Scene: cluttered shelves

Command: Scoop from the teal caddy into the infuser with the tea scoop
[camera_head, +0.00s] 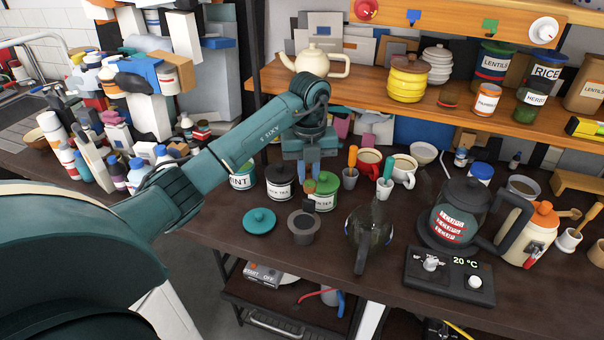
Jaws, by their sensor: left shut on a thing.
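The teal caddy (243,178), its label ending in "INT", stands at the back left of the counter, partly behind my arm. A teal lid (260,221) lies on the counter in front of it. My left gripper (309,174) points down just right of the black-tea caddy (280,184), beside the green-lidded tea caddy (325,190). The infuser (303,228), a dark cup-shaped basket, stands in front. My right gripper is not in view.
A glass teapot (370,237) stands right of the infuser. Cups with an orange-handled tool (352,157) and a green-handled tool (388,166) stand behind. A kettle (459,218) and control panel (449,276) fill the right. The wooden shelf (390,102) overhangs the back.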

